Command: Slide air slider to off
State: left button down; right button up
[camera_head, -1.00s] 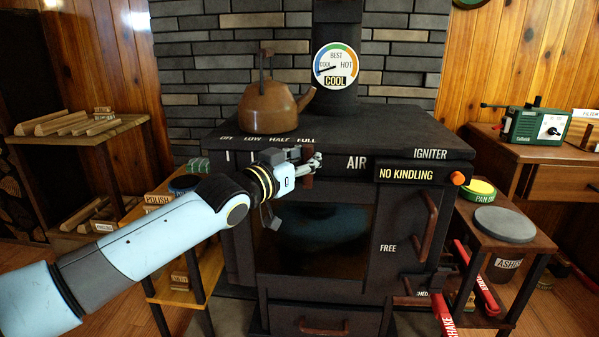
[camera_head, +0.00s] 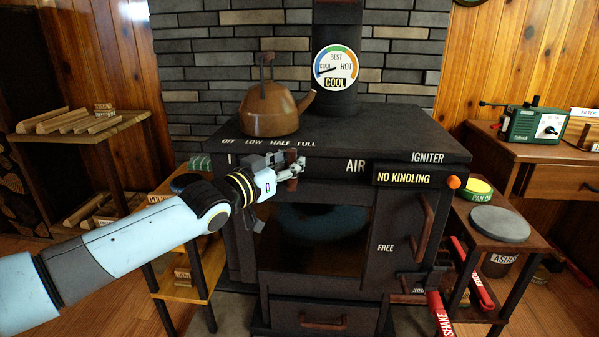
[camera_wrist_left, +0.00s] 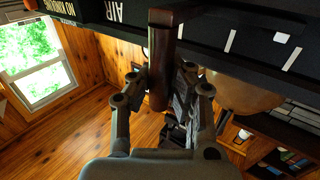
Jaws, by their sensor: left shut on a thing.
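The air slider's brown handle (camera_head: 292,183) is on the front of the black stove (camera_head: 410,137), left of the white AIR label. The marks OFF, LOW, HALF and FULL run along the stove's top front edge; the handle is below the stretch between HALF and FULL. My left gripper (camera_head: 294,171) is shut on the handle. In the left wrist view the handle (camera_wrist_left: 161,45) is a brown cylinder between the two fingers, which hide part of it. My right gripper is not in view.
A NO KINDLING sign (camera_head: 404,178) and an orange igniter knob (camera_head: 453,182) are at the right. A side table (camera_head: 525,243) stands right of the stove. The front left of the slider is clear.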

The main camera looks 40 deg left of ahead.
pick_arm(q)
jog(key=shift+s+f, duration=0.15)
jog(key=shift+f, duration=0.15)
jog(key=shift+a, duration=0.1)
jog(key=shift+s+a+p, duration=0.55)
jog(key=shift+a+p, duration=0.15)
jog(key=shift+a, duration=0.2)
jog(key=shift+s+a+p, duration=0.5)
jog(key=shift+a, duration=0.25)
jog(key=shift+s+a, duration=0.1)
